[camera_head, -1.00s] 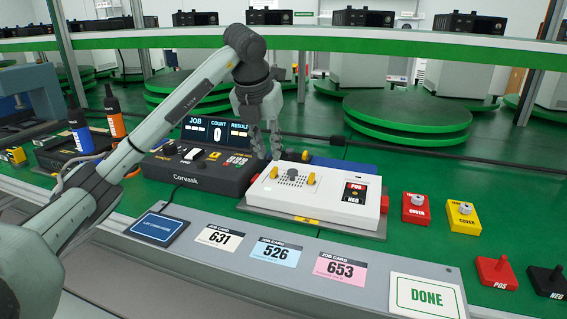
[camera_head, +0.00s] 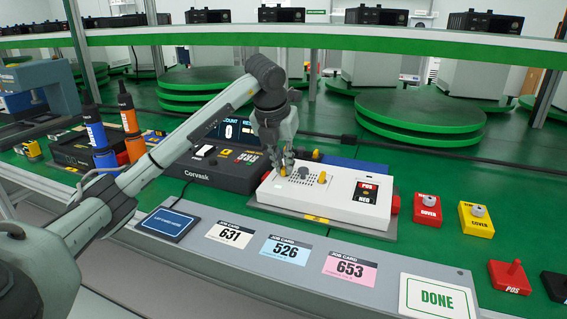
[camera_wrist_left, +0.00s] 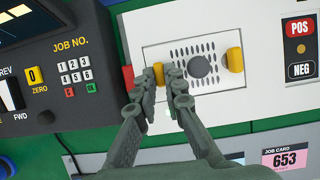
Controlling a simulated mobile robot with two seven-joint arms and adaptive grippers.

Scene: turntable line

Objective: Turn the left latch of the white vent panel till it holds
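The white vent panel (camera_head: 296,188) is a pale plate with dark slots and a grey round knob (camera_head: 303,172), set in the top of a white box (camera_head: 339,207). It also shows in the wrist view (camera_wrist_left: 207,103). Its left latch (camera_wrist_left: 158,73) is a small yellow tab, partly covered by my fingers. The yellow right latch (camera_wrist_left: 235,60) stands clear, lengthwise across the panel's right side. My left gripper (camera_head: 283,165) is down at the panel. Its fingertips (camera_wrist_left: 160,74) lie on both sides of the left latch, close against it. My right gripper is out of view.
A dark Corvask console (camera_head: 222,167) stands just left of the white box. Red (camera_head: 427,209) and yellow (camera_head: 476,219) cover blocks stand to its right. Job cards (camera_head: 286,250) and a DONE plate (camera_head: 436,297) lie in front. Two bottles (camera_head: 131,123) stand far left.

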